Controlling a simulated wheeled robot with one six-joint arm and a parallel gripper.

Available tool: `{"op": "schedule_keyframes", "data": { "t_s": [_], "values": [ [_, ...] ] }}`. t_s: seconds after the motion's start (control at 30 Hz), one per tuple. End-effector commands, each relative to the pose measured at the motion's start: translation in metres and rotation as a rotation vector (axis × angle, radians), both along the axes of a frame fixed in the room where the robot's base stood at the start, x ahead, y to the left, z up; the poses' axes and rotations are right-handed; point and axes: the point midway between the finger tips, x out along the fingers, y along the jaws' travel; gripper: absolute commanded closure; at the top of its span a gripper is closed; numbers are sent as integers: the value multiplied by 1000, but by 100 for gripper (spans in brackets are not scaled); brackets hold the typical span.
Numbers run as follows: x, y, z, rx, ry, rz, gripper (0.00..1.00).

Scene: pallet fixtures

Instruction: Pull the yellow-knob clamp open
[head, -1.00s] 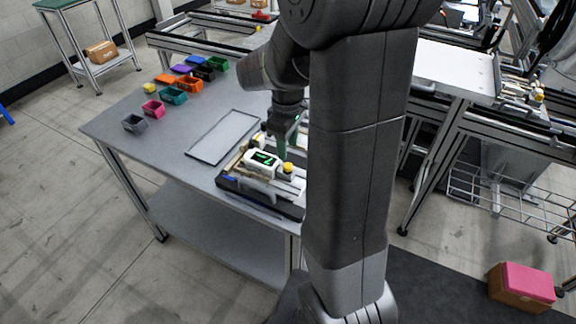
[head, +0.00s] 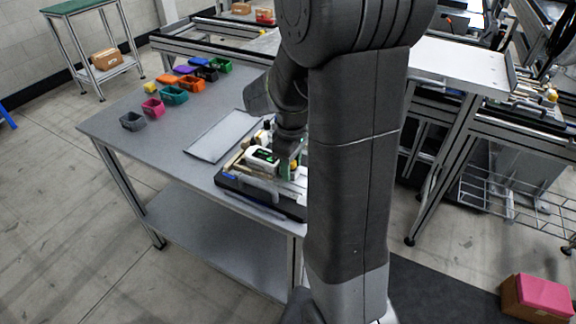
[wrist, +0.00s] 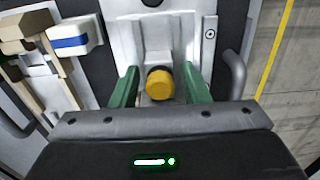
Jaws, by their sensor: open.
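The yellow knob (wrist: 160,85) of the clamp shows in the wrist view, on a pale grey metal fixture (wrist: 127,40). My gripper (wrist: 160,88) has its two green fingers open, one on each side of the knob. A small gap shows between the knob and each finger, so the jaws are not closed on it. In the head view my gripper (head: 289,168) points down over the fixture on the table, and my arm hides part of the fixture. The knob is mostly hidden there.
The fixture stands on a black pallet (head: 262,201) at the front of the grey table (head: 130,163). A flat grey panel (head: 222,136) lies behind it, and several coloured bins stand farther back. A white block with a blue band (wrist: 70,41) and a grey handle (wrist: 235,72) flank the clamp.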

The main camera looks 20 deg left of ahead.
Motion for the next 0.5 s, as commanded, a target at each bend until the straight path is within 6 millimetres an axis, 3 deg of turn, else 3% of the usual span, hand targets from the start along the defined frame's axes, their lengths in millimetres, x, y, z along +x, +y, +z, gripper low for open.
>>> {"op": "schedule_keyframes", "data": {
  "t_s": [0.03, 0.2, 0.5],
  "values": [
    [0, 0, 0, 0, 0, 0, 64],
    [0, 0, 0, 0, 0, 0, 93],
    [0, 0, 0, 0, 0, 0, 93]
  ]
}}
